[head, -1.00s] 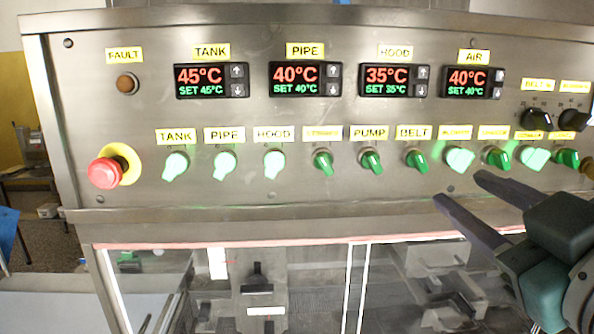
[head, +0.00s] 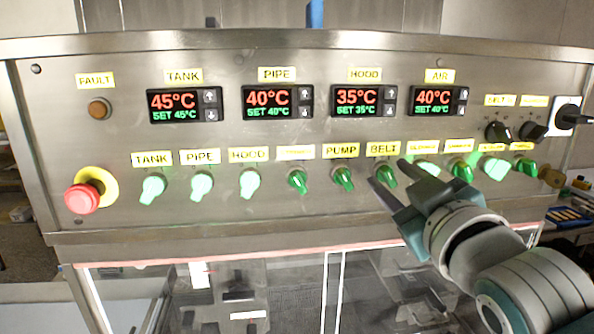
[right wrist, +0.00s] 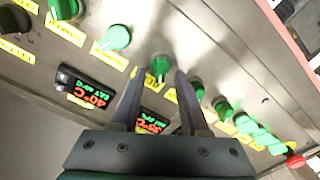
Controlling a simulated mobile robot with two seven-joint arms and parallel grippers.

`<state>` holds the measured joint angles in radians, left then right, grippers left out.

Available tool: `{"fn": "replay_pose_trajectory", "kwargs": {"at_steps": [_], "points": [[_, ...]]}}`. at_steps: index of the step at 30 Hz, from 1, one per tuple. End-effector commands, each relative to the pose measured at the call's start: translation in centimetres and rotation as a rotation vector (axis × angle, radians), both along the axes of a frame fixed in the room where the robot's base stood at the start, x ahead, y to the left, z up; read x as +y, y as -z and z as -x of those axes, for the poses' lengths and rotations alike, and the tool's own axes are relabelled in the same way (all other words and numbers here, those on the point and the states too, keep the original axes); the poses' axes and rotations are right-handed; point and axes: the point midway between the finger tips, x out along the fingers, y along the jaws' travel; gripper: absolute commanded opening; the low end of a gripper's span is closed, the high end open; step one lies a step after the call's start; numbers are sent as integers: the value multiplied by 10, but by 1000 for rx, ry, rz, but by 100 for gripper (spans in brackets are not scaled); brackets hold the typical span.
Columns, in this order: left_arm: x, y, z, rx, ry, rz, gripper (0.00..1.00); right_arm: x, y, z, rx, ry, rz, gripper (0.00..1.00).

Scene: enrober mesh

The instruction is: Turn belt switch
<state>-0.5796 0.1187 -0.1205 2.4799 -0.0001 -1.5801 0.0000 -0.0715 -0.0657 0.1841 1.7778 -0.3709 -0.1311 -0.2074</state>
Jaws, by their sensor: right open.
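The belt switch (head: 387,175) is a green knob under the yellow BELT label (head: 383,148) on the steel panel. It is darker than the brightly lit knobs, and its handle leans to the upper left. My right gripper (head: 387,172) is open, its two dark fingers pointing at the panel on either side of the belt switch. In the right wrist view the green belt switch (right wrist: 160,66) shows between the open fingertips (right wrist: 157,75). I cannot tell whether either finger touches it. My left gripper is out of view.
The pump switch (head: 343,179) is close on the left, and a lit switch (head: 428,168) is close on the right, partly behind my gripper. A red emergency button (head: 82,198) is at the far left. Temperature displays (head: 273,102) line the upper panel. Clear guards hang below.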

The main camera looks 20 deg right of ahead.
Motion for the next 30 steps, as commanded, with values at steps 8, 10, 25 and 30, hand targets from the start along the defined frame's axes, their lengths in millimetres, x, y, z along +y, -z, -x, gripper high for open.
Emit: {"fn": "replay_pose_trajectory", "kwargs": {"at_steps": [8,10,25,30], "points": [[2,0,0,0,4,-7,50,0,0,0,0,0,0,27],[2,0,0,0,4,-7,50,0,0,0,0,0,0,19],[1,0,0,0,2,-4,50,0,0,0,0,-1,-1,0],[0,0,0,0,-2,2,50,0,0,0,-1,-1,-5,0]]}}
